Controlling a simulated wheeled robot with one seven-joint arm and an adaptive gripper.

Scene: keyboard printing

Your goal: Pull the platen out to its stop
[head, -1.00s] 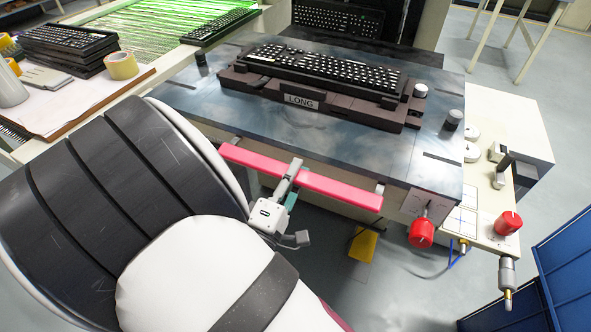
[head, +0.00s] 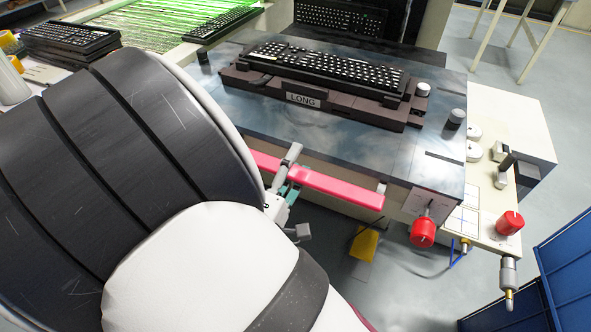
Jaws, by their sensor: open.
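The platen (head: 250,108) is a dark, glossy flat plate carrying a fixture labelled LONG (head: 303,100) with a black keyboard (head: 325,72) on it. A pink-red bar handle (head: 335,190) runs along the platen's front edge; my arm hides its left end. My gripper (head: 288,168) is open at the bar, with one grey finger showing over the bar's top. The other finger is mostly hidden, and I cannot tell whether either touches the bar.
Red knobs (head: 423,232) and a cream side panel with a lever (head: 503,168) stand at the right of the machine. A blue crate (head: 570,265) is at the lower right. Stacked keyboards (head: 70,42) lie at the back left. Floor shows in front of the bar.

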